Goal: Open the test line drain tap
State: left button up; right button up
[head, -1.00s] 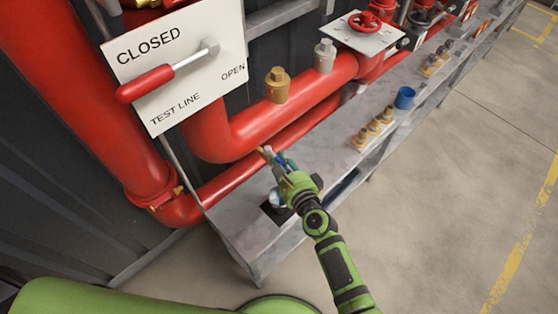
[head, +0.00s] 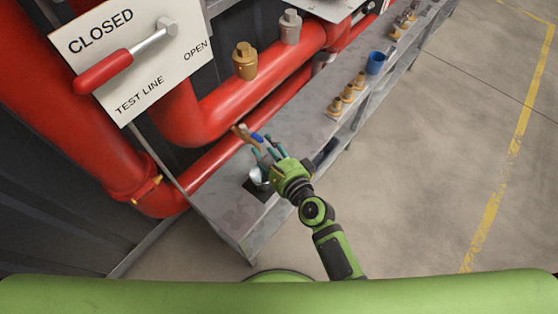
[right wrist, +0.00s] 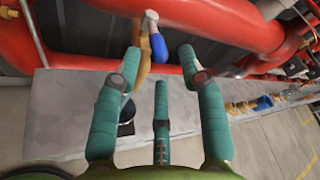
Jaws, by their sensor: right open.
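The drain tap (head: 243,133) is a small brass fitting with a blue handle, on the lower red pipe above the bench. In the right wrist view its brass body (right wrist: 143,68) and blue handle (right wrist: 158,46) show ahead of the fingers; the handle hangs down beside the body. My right gripper (head: 268,150) is open, its teal fingers spread just short of the tap. In the right wrist view the open fingers (right wrist: 155,68) frame the tap, with no clear contact. My left gripper is not in view.
A metal cup (head: 260,178) stands on a black mat on the grey bench (head: 222,205), below the tap. Brass fittings (head: 346,93) and a blue cup (head: 375,63) stand farther along. A sign (head: 140,55) with a red lever (head: 103,73) hangs upper left.

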jog(key=v, duration=0.6)
jog(key=shift+s+d+r, duration=0.25)
jog(key=shift+s, duration=0.05)
